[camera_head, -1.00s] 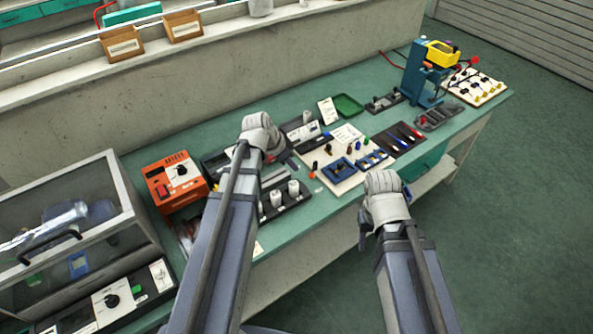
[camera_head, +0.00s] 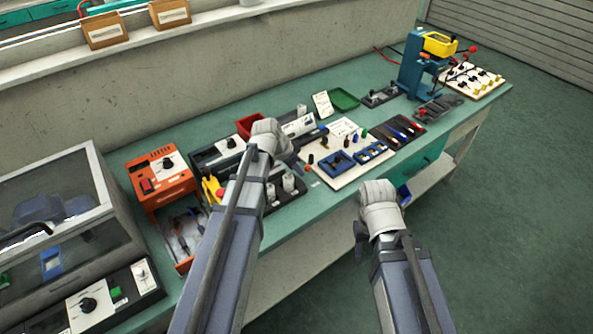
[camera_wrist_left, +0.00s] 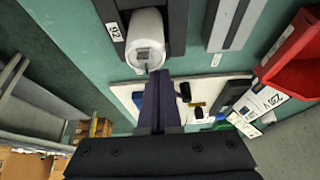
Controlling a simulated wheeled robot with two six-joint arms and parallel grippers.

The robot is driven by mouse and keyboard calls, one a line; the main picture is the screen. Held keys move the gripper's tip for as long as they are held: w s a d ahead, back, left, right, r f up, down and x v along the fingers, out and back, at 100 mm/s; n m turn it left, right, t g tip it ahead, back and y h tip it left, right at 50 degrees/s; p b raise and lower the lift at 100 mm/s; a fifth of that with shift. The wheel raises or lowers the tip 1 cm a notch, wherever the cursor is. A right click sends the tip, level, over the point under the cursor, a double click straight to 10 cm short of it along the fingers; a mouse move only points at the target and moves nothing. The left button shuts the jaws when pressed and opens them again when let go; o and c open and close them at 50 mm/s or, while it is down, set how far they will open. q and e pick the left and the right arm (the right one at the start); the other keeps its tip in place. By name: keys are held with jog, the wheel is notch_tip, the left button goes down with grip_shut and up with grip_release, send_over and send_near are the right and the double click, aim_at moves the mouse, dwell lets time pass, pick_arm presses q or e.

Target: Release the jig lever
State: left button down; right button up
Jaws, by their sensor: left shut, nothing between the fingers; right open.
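A white board (camera_head: 345,176) with blue jig frames (camera_head: 340,163) and small knobs in black, red and green lies mid-bench. I cannot tell which part is the jig lever. My left gripper (camera_head: 278,148) is over the bench, left of the board; its hand hides what is beneath. In the left wrist view its fingers (camera_wrist_left: 157,98) are shut and empty, with the tips close to a white cylinder (camera_wrist_left: 146,42) in a dark holder; contact is unclear. The white board (camera_wrist_left: 127,92) is partly hidden behind the fingers. My right gripper (camera_head: 378,200) is open, off the bench's front edge.
An orange box (camera_head: 160,178) and an open drawer of tools (camera_head: 183,236) are at left. A red bin (camera_wrist_left: 296,50) is near the left gripper. A blue press (camera_head: 412,72) stands at the far right. Bare bench shows in front of the board.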

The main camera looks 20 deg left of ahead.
pick_arm(q)
jog(key=shift+s+d, duration=0.15)
jog(key=shift+d, duration=1)
jog(key=shift+a, duration=0.2)
jog(key=shift+w+a, duration=0.2)
jog(key=shift+a, duration=0.45)
jog(key=shift+r, duration=0.1)
